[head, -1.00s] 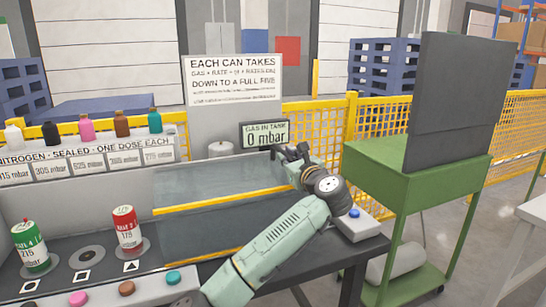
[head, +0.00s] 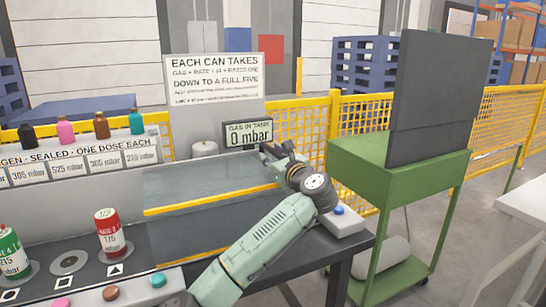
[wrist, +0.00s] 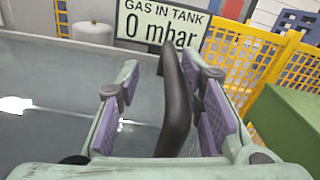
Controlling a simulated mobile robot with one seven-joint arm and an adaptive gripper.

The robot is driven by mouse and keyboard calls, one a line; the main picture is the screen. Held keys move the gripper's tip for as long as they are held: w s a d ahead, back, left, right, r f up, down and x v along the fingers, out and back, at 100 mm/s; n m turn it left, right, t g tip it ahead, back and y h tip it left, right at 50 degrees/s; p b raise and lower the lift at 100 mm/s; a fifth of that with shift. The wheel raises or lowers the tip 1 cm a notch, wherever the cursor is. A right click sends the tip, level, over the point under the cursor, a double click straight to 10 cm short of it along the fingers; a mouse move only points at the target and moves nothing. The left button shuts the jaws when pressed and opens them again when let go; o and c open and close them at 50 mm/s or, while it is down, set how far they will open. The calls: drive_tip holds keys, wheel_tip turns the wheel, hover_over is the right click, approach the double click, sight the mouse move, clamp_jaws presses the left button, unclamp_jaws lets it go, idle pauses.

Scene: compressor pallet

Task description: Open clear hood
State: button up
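The clear hood (head: 205,183) is a see-through grey cover with yellow edge strips on the dark bench. It appears lowered. My gripper (head: 277,151) is at the hood's right end, below the "0 mbar" display. In the wrist view my gripper (wrist: 165,88) has its two purple-padded fingers apart. A dark curved bar (wrist: 174,95), perhaps the hood's handle, stands between them, nearer the right finger. A gap shows on its left; contact on its right cannot be told. The bar's lower end is hidden by my gripper.
A gas display (head: 248,134) stands just behind my gripper. A red can (head: 108,236) and a green can (head: 12,258) stand left of the hood. A green cart (head: 420,165) stands right.

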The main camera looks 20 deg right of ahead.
drive_tip(key=shift+r, duration=0.15)
drive_tip(key=s, duration=1.2)
